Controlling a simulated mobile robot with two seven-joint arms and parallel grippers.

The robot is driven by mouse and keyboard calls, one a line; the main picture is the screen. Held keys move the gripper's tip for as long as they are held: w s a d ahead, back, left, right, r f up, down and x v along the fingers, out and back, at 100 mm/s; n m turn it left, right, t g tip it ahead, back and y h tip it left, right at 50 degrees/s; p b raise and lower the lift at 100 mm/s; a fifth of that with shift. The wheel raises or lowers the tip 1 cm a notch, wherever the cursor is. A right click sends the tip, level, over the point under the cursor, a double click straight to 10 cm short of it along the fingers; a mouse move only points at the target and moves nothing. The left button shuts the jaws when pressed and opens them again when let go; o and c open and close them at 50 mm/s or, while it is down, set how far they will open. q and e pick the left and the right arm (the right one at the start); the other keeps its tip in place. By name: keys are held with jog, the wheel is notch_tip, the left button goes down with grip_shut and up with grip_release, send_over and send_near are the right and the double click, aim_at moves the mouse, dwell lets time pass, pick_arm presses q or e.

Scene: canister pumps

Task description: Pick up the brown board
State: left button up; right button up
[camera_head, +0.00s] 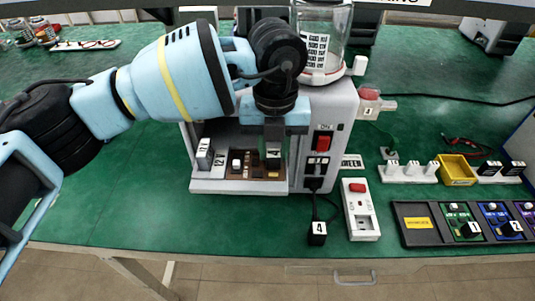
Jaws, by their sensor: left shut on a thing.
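The brown board (240,171) is low in the front bay of the grey machine (335,130), with a white knob on it. My left gripper (272,160) points down into the bay from above, shut at the board's right part. I cannot tell whether the board is clear of the bay floor. My right gripper is not in view.
A module marked 12 (206,155) stands left of the board. A glass canister (322,40) tops the machine. The green table's front left is clear.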

aim_at(274, 151)
pick_arm(q)
jog(key=shift+r, duration=0.1)
jog(key=shift+r, duration=0.55)
notch_tip(274, 151, up, 2)
jog(key=shift+r, duration=0.1)
jog(key=s+d+r+b, duration=0.1)
jog(key=s+d, duration=0.9)
jog(key=s, duration=0.2)
jog(key=shift+s+d+r, duration=0.15)
jog(key=shift+d+r, duration=0.05)
jog(key=shift+r, duration=0.05)
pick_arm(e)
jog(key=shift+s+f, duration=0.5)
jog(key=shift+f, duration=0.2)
